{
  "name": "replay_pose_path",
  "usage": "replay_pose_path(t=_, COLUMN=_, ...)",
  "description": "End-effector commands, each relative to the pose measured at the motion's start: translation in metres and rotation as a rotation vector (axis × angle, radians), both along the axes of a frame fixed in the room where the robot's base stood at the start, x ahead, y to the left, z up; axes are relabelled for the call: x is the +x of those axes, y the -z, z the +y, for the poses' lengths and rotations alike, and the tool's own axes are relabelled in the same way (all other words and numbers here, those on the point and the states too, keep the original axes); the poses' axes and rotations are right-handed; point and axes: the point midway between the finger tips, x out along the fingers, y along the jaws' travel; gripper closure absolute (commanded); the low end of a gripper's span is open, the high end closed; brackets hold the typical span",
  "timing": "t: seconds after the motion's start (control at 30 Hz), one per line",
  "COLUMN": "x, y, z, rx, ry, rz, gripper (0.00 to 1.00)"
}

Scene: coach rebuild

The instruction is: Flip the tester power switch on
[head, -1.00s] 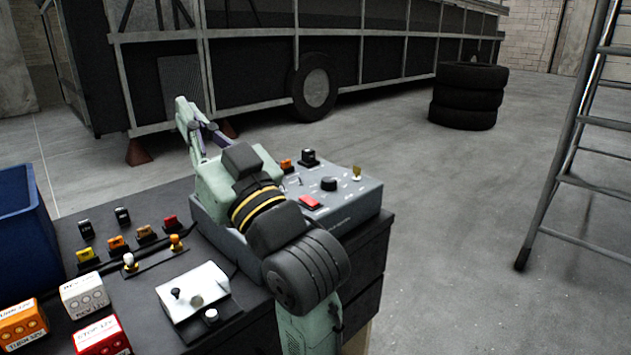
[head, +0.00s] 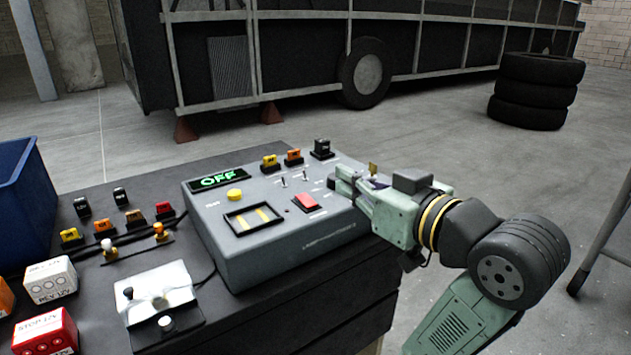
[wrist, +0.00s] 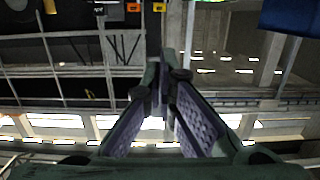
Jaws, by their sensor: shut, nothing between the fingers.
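The tester (head: 270,258) is a grey box on the dark bench, and its green display (head: 218,180) reads OFF. A red rocker switch (head: 305,203) sits on its top panel, left of my gripper. A brass-coloured lever (head: 372,168) shows just behind my gripper. The labels are too small to read, so I cannot tell which one is the power switch. My gripper (head: 340,183) is shut and empty, low over the tester's right side, and hides part of the panel. The wrist view shows its fingers (wrist: 166,78) converging.
Coloured blocks (head: 270,162) stand along the tester's back edge. A yellow button (head: 235,194) and a framed slot are on its left half. A white-topped fixture (head: 160,290), several small boxes and a blue bin (head: 22,205) are at left.

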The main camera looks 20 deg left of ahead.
Motion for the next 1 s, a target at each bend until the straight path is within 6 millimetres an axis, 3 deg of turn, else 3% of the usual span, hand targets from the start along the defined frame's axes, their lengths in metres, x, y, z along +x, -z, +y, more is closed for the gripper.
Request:
replay_pose_path(t=0.43, x=0.005, y=0.001, z=0.006, rx=0.001, ry=-0.002, rz=0.003, gripper=1.0)
replay_pose_path(t=0.9, x=0.06, y=0.009, z=0.079, rx=0.001, ry=-0.005, rz=0.004, gripper=1.0)
replay_pose_path(t=1.0, x=0.063, y=0.026, z=0.081, rx=0.001, ry=0.001, rz=0.006, gripper=1.0)
